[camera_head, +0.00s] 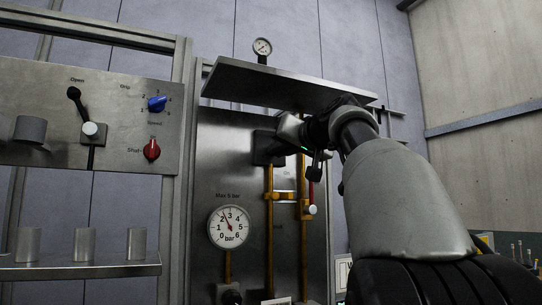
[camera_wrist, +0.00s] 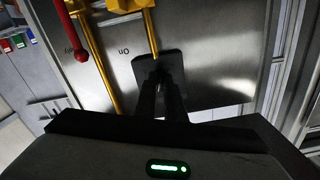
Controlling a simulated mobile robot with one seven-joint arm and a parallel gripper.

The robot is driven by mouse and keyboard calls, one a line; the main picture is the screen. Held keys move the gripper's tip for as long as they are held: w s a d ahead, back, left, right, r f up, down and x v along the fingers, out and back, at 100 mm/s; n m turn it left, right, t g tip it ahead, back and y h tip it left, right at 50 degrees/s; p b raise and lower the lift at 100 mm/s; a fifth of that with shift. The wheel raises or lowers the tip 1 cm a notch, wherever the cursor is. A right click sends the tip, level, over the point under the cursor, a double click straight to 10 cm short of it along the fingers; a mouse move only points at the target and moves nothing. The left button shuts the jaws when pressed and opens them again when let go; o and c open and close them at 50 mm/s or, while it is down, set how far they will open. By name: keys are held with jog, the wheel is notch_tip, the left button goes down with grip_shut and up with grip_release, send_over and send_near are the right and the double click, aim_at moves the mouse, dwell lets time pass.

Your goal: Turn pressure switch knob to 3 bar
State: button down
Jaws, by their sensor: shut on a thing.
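The black pressure switch box (camera_head: 263,149) sits on the steel panel under the shelf, with a gold pipe below it. My gripper (camera_head: 284,138) is at its front from the right. In the wrist view the two dark fingers of my gripper (camera_wrist: 160,76) are close together against the black box (camera_wrist: 146,66). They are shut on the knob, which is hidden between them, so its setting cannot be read.
A steel shelf (camera_head: 284,86) juts out just above my gripper. A red lever (camera_head: 311,190) hangs beside the gold pipes (camera_head: 269,235). At left a panel (camera_head: 30,90) carries a blue knob (camera_head: 157,104) and a red knob (camera_head: 152,150). Metal cylinders stand on a ledge (camera_head: 90,270) below.

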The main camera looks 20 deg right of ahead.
jog(key=shift+n+b, duration=0.55)
jog(key=shift+n, duration=1.35)
jog(key=c, duration=1.8)
grip_release()
jog(key=shift+c, duration=0.2)
jog(key=shift+d, duration=0.1)
jog(key=s+b, duration=0.5)
jog(key=s, duration=1.2)
jog(key=shift+s+d, duration=0.15)
jog(key=shift+d, duration=0.1)
